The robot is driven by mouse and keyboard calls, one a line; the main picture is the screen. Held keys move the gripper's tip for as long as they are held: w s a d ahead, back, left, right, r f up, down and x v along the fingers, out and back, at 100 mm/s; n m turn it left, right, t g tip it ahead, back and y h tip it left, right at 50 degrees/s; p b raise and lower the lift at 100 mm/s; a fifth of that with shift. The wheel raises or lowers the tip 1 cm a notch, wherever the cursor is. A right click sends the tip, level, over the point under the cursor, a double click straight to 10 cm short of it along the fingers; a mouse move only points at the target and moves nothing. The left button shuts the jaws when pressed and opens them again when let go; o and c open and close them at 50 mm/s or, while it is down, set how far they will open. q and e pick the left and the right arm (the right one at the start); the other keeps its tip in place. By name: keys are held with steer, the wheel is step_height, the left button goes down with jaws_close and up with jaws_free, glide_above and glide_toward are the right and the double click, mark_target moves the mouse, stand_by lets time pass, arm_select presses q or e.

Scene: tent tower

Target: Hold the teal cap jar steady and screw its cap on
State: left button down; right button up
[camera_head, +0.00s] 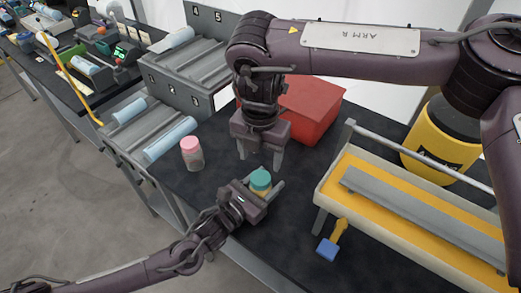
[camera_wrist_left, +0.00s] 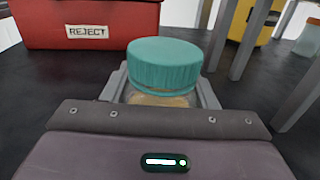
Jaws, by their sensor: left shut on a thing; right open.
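The teal cap jar (camera_head: 262,188) stands on the dark table. Its teal cap (camera_wrist_left: 165,62) sits on top of the clear jar body (camera_wrist_left: 158,99), which holds a tan content. My left gripper (camera_head: 263,194) is shut around the jar's body from the front, with one finger on each side. My right gripper (camera_head: 260,163) points down just above and behind the jar, its fingers open and apart from the cap. Whether the cap's thread is engaged cannot be seen.
A pink-capped jar (camera_head: 192,153) stands to the left. A red REJECT bin (camera_head: 308,108) is behind. A cream and yellow tray frame (camera_head: 420,215) is at the right, with a blue-ended lever (camera_head: 328,247) below. Grey racks with cylinders (camera_head: 150,135) stand at the back left.

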mark_target(261, 177)
steer(key=n, duration=0.4)
steer(key=shift+r+n, duration=0.15)
steer(key=shift+n, duration=0.15)
steer(key=n, duration=0.4)
steer(key=shift+r, duration=0.15)
steer(key=n, duration=0.7)
steer(key=shift+r, duration=0.2)
steer(key=shift+f, duration=4)
steer(key=shift+c, duration=0.2)
